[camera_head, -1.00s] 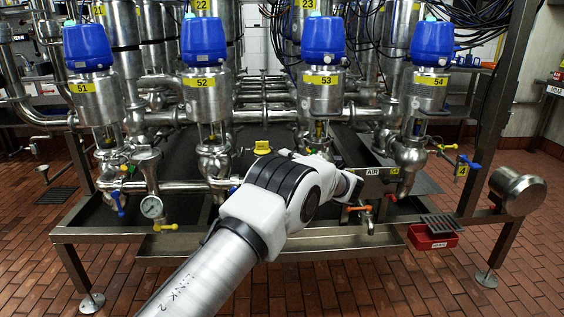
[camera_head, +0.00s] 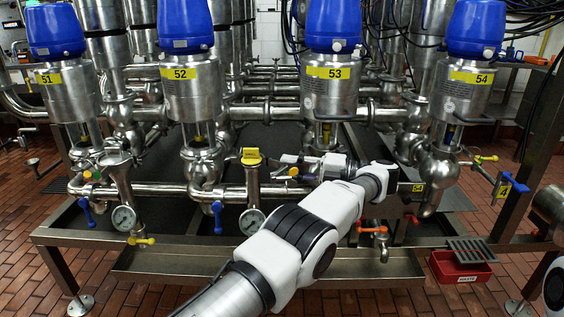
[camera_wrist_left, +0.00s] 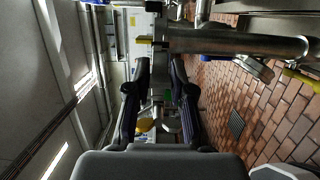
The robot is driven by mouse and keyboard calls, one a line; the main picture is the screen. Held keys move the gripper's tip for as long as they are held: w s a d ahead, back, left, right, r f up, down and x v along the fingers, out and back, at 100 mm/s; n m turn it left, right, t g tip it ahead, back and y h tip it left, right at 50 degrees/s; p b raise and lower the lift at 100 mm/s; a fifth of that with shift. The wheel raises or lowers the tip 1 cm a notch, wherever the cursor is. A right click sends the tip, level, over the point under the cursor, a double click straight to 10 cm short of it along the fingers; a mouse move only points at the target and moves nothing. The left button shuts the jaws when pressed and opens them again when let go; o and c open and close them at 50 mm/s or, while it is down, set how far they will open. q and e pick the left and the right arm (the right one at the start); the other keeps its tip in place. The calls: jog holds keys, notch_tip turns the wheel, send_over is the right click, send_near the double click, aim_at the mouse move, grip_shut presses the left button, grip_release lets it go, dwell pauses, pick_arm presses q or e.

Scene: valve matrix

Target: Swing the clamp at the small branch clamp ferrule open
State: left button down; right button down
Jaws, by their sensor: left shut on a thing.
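A short steel branch pipe (camera_head: 252,185) stands upright on the horizontal pipe in the head view, with a yellow cap-like piece (camera_head: 250,157) on top. My left gripper (camera_head: 290,162) points left, just right of this branch. In the left wrist view, its dark fingers (camera_wrist_left: 160,65) are close together with a narrow gap. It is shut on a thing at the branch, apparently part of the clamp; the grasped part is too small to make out. The clamp's outline and whether it is open cannot be told. My right gripper is not in view.
Valves with blue heads, including valve 53 (camera_head: 331,85), stand behind the gripper. A pressure gauge (camera_head: 251,221) sits below the branch. An orange-handled tap (camera_head: 373,231) and a red bin (camera_head: 460,268) are at the right. The drip tray (camera_head: 190,265) runs along the front.

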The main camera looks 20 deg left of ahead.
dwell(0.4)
pick_arm(q)
jog(key=c, duration=1)
grip_release()
jog(key=shift+w, duration=0.1)
jog(key=shift+a, duration=0.1)
